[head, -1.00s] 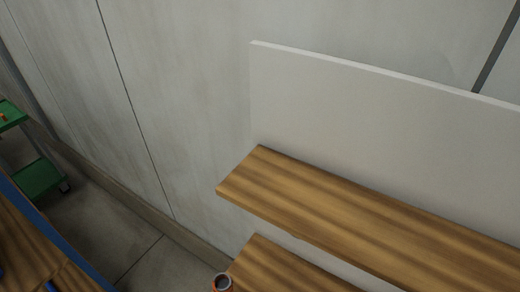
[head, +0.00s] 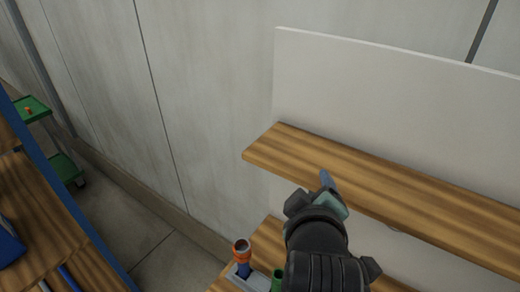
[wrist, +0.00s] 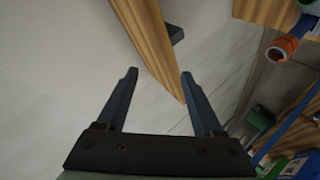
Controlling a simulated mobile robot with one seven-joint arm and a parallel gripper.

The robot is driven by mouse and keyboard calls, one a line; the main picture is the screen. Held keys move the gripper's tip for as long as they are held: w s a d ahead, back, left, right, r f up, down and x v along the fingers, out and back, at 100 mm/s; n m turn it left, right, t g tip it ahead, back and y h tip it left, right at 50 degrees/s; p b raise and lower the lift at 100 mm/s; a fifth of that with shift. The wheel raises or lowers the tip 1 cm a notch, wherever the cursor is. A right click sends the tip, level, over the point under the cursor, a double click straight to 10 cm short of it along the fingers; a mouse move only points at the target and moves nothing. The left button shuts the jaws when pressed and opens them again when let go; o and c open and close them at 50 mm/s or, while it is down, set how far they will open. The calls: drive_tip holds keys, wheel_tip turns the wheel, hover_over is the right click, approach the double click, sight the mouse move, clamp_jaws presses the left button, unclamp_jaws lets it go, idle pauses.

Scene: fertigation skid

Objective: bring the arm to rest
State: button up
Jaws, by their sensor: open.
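My gripper (wrist: 158,75) is open in the wrist view, with its two dark fingers apart and nothing between them in its grasp. In the head view my gripper (head: 326,182) shows from behind at the lower middle, in front of the wooden shelf (head: 420,206). The wrist itself hides part of the shelf and the lower board. In the wrist view the shelf (wrist: 150,35) appears beyond the fingertips; I cannot tell how far off it is.
A lower wooden board (head: 263,236) carries an orange-topped blue tube (head: 242,254) in a grey holder, close left of my arm. A white panel (head: 400,100) stands behind the shelf. A green cart (head: 66,168) and a blue-edged wooden bench (head: 60,215) are at the left.

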drive_tip(key=w+a+r+m+t+b, duration=0.1)
drive_tip(key=a+r+m+t, duration=0.15)
drive_tip(key=r, duration=0.45)
drive_tip(key=a+r+m+t, duration=0.1)
drive_tip(key=r+t, duration=0.2)
drive_tip(key=r, duration=0.3)
drive_tip(key=s+a+r+m+t, duration=0.1)
drive_tip(key=s+r+t, duration=0.2)
drive_tip(key=r, duration=0.4)
drive_tip(key=s+a+r+m+t+y+b, duration=0.1)
drive_tip(key=s+a+r+m+t, duration=0.1)
drive_tip(key=r, duration=0.5)
drive_tip(key=s+a+r+m+t+y+b, duration=0.1)
drive_tip(key=s+a+r+m+t, duration=0.1)
drive_tip(key=s+r+t, duration=0.2)
wheel_tip(320, 180, up, 3)
drive_tip(key=shift+s, duration=1.05)
